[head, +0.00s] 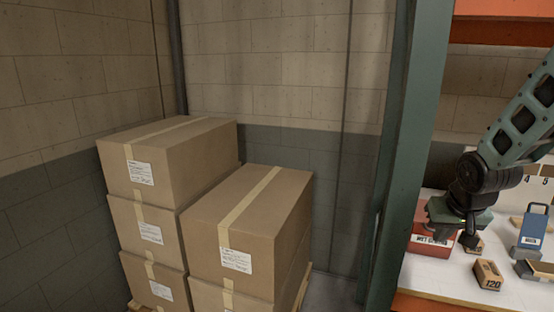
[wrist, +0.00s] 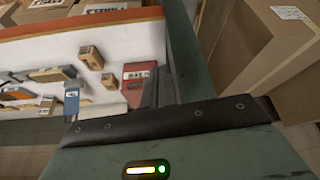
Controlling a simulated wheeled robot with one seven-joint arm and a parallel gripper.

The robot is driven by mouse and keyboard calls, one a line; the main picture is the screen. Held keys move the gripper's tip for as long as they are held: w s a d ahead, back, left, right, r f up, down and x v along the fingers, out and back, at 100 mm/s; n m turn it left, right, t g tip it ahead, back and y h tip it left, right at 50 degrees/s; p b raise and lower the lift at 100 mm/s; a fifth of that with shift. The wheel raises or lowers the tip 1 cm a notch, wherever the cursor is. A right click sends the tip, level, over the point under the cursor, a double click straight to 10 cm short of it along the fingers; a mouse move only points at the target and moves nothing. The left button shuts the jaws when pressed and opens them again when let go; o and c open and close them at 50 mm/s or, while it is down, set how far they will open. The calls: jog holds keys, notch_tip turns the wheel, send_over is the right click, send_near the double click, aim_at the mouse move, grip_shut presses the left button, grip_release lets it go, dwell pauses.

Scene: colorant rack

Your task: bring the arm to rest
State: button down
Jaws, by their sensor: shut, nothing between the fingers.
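My gripper (head: 468,238) hangs at the right of the head view, over the white shelf (head: 445,280), with my arm reaching in from the upper right. Its fingers are shut and empty. In the head view it overlaps a red box with a white label (head: 430,246); the gap between them is hard to judge. In the wrist view my gripper (wrist: 158,85) points across the shelf edge, and the red box (wrist: 138,78) shows just left of the fingers.
A brown block marked 120 (head: 487,276) and a blue container (head: 533,230) stand on the shelf. A green rack post (head: 395,160) rises left of my gripper. Stacked cardboard boxes (head: 265,215) stand farther left, by the wall.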

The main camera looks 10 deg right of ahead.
jog(key=s+a+f+n+g+y+b, duration=0.1)
jog(key=s+a+n+b, duration=0.15)
jog(key=a, duration=0.65)
jog(key=s+a+f+n+y+b, duration=0.1)
jog(key=s+a+n, duration=0.15)
jog(key=a, duration=0.75)
jog(key=s+a+f+n+g+b, duration=0.2)
jog(key=s+a+n, duration=0.5)
jog(key=s+a, duration=0.6)
jog(key=s+g+b, duration=0.1)
jog(key=s, duration=0.2)
jog(key=shift+a+f, duration=0.25)
